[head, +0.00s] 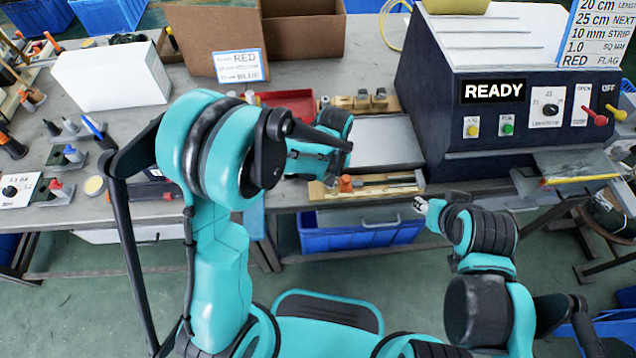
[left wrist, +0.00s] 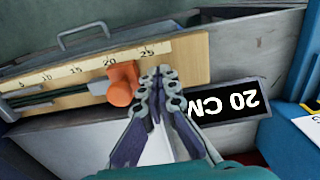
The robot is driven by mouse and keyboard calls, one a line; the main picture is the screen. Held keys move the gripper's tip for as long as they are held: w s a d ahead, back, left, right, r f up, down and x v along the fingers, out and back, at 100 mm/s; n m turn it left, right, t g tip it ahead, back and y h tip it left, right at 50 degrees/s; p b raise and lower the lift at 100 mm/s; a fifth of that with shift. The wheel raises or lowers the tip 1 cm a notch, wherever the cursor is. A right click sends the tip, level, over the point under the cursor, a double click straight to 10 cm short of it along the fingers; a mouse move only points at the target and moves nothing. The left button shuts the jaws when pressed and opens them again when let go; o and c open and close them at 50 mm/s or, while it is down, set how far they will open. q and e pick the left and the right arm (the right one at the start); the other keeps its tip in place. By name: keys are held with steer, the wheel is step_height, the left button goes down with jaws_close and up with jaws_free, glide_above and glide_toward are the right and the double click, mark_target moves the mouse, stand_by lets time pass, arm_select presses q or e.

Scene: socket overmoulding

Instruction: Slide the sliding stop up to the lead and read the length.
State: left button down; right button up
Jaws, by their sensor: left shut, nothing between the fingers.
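The orange sliding stop (left wrist: 122,84) sits on the wooden measuring board (left wrist: 185,60), near the 20 mark of its scale. It also shows in the head view (head: 345,183). A thin dark strand, apparently the lead (left wrist: 45,97), lies along the board left of the stop; its end is close to the stop, but I cannot tell if they touch. My left gripper (left wrist: 163,75) is shut and empty, its tips just right of the stop.
The dark machine (head: 425,100) with a "READY" display stands right of the board. A cardboard box (head: 205,40) and red tray (head: 290,100) lie behind my left arm.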

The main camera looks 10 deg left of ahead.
arm_select(q)
step_height(320, 180, up, 7)
steer(key=p, duration=0.5)
stand_by(0.7)
steer(key=s+a+r+m+t, duration=0.3)
steer(key=s+a+r+t, duration=0.4)
steer(key=s+a+r, duration=0.5)
step_height(320, 180, up, 3)
steer(key=shift+s+r, duration=0.1)
steer(key=shift+s, duration=0.1)
stand_by(1.0)
